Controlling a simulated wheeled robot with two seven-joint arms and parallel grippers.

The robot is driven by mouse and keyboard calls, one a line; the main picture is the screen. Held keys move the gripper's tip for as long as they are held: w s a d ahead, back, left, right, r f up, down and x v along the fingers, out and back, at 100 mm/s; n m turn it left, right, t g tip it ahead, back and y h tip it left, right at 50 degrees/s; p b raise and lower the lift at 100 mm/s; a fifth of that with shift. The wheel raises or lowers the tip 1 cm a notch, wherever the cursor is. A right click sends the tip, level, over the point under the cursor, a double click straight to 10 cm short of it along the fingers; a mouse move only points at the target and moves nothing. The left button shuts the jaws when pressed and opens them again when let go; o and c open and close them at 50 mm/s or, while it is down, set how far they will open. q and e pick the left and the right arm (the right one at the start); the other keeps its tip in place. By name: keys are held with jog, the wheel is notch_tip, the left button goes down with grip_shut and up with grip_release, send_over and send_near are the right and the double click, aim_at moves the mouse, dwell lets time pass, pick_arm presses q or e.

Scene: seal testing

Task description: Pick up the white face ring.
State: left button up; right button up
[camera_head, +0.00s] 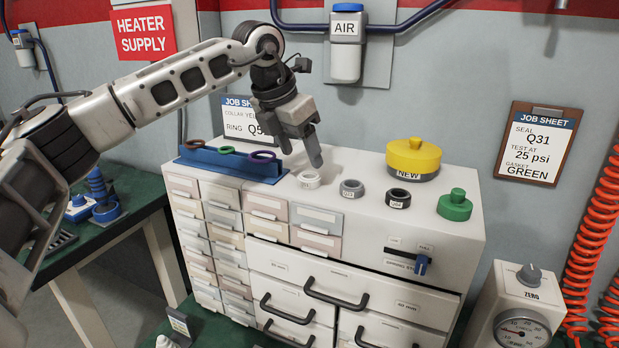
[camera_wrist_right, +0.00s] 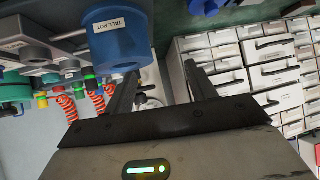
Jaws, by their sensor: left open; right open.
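The white face ring (camera_head: 309,180) lies flat on top of the white drawer cabinet (camera_head: 440,228), left of a grey ring (camera_head: 351,188) and a black ring (camera_head: 398,198). My left gripper (camera_head: 301,160) is open above the white ring, its fingers pointing down, with one fingertip close over the ring's far side. I cannot tell whether it touches. In the right wrist view my right gripper (camera_wrist_right: 160,92) is open, its two fingers apart, with nothing seen between them. The white ring does not show in that view.
A blue rack (camera_head: 232,165) with coloured rings stands left of the white ring. A yellow pot (camera_head: 413,158) and a green knobbed part (camera_head: 455,205) stand at the right. A blue tall pot (camera_wrist_right: 120,38) is near my right gripper.

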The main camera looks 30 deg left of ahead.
aim_at(309, 180)
pick_arm(q)
jog(key=shift+p+x, duration=0.75)
jog(key=shift+x, duration=2)
jog(key=c, duration=1.1)
